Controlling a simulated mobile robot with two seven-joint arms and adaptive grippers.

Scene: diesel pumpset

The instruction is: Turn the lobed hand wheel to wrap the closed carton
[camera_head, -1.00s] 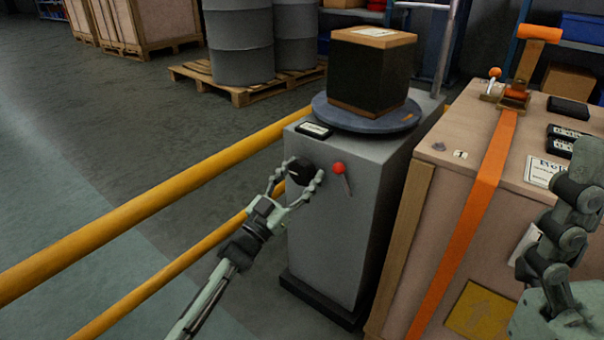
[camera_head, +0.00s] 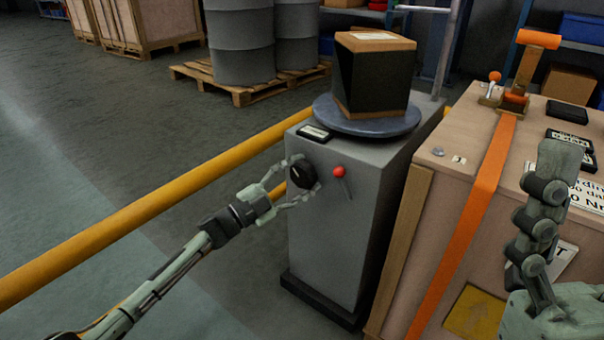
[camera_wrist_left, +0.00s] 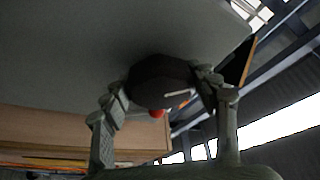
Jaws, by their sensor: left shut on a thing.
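The black lobed hand wheel (camera_head: 302,173) sits on the front face of the grey wrapping machine (camera_head: 335,225). My left gripper (camera_head: 299,180) is shut on it, one finger above and one below. In the left wrist view the dark wheel (camera_wrist_left: 162,82) lies between the two fingers (camera_wrist_left: 165,95). The carton (camera_head: 374,72) stands on the blue-grey round turntable (camera_head: 366,120) on top of the machine. Dark film covers most of its sides, and cardboard shows at its top and lower edge.
A red-knobbed lever (camera_head: 340,172) is just right of the wheel. A large crate (camera_head: 450,180) with an orange strap (camera_head: 480,195) stands close on the right. A yellow rail (camera_head: 150,213) runs at the left. Drums (camera_head: 243,45) stand on a pallet behind.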

